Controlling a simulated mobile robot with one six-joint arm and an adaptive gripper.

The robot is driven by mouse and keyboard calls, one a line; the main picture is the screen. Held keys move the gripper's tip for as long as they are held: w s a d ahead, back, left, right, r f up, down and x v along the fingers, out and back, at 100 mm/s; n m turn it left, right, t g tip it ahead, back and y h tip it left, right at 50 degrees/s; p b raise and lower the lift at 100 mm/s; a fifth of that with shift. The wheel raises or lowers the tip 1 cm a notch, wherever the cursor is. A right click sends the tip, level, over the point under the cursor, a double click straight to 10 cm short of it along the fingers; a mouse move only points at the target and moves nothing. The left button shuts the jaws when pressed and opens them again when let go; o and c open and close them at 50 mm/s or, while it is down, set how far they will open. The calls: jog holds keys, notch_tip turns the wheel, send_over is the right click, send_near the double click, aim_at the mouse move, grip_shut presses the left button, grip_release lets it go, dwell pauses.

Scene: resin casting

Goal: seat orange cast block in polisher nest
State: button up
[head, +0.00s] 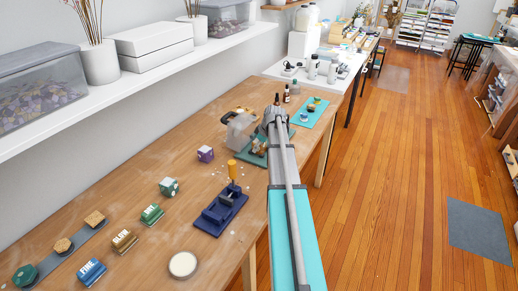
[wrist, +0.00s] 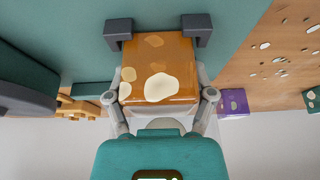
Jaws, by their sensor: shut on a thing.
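The orange cast block (wrist: 158,75), amber with pale cream spots, sits between the fingers of my gripper (wrist: 159,96) in the wrist view. My gripper is shut on its two sides. Two dark grey corner brackets (wrist: 118,30), which look like the polisher nest, stand at the block's far edge on a teal surface (wrist: 85,28). Whether the block touches the nest floor is hidden. In the head view the polisher's teal base (head: 249,159) lies under my gripper (head: 261,144), and my arm covers part of it.
A purple block (head: 205,154) and a green spotted block (head: 169,186) stand left of the polisher. A dark blue fixture with an orange handle (head: 221,209) is nearer. A teal mat (head: 318,106) holds small items beyond.

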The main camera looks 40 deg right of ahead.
jog(key=shift+f, duration=0.1)
jog(key=o, duration=1.2)
jog(key=p+v, duration=0.4)
jog(key=v, duration=0.1)
jog(key=shift+a+p, duration=0.1)
jog(key=shift+p, duration=0.3)
jog(key=p+v, duration=0.6)
jog(key=v, duration=0.1)
dwell(0.7)
